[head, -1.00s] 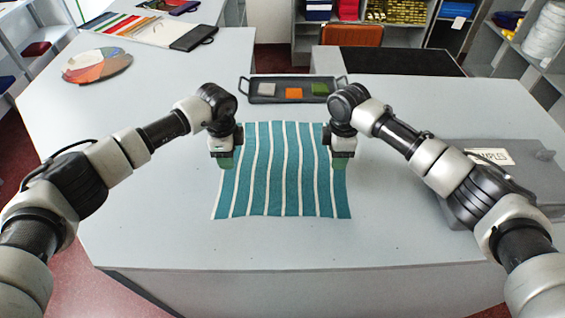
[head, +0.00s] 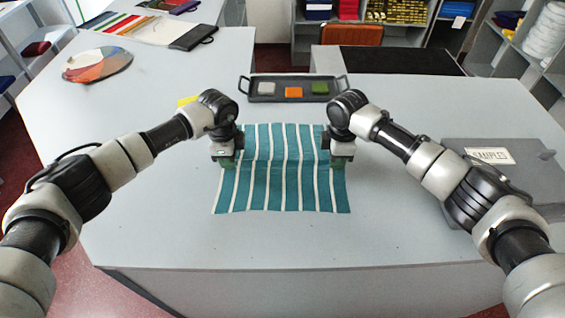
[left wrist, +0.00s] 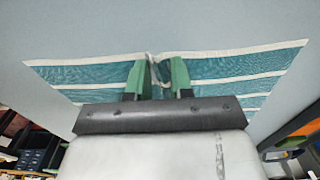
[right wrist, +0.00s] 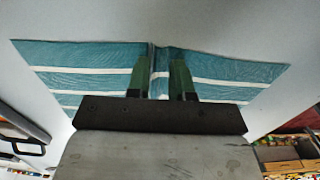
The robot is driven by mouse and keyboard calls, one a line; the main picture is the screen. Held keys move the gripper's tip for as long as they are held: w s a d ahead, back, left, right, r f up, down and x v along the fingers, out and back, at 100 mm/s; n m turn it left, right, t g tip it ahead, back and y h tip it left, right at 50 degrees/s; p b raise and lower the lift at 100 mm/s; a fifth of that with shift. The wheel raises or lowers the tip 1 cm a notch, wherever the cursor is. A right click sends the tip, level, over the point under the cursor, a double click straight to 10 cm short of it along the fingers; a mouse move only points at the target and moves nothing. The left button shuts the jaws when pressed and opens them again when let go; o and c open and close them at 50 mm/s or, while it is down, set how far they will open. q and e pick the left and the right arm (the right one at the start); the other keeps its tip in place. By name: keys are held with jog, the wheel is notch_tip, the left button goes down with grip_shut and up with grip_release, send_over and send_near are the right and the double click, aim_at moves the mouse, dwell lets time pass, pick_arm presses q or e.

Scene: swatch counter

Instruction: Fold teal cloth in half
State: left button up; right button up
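The teal cloth (head: 284,185) with white stripes lies on the counter in the head view. A crosswise ridge runs across its middle between my grippers. My left gripper (head: 226,163) is at the cloth's left edge, about midway along it. In the left wrist view its green fingers (left wrist: 160,72) are shut on a pinched-up bit of cloth. My right gripper (head: 339,163) is at the right edge, opposite. In the right wrist view its fingers (right wrist: 158,68) are shut on a raised ridge of cloth. The fingertips are partly hidden in the head view.
A dark tray (head: 264,97) with grey, orange and green swatches stands behind the cloth. A grey samples case (head: 510,175) is at the right. A yellow item (head: 187,100) shows behind my left arm. A color palette disc (head: 97,64) is at the left. The front counter is clear.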

pick_arm(q)
grip_shut()
pick_arm(e)
grip_shut()
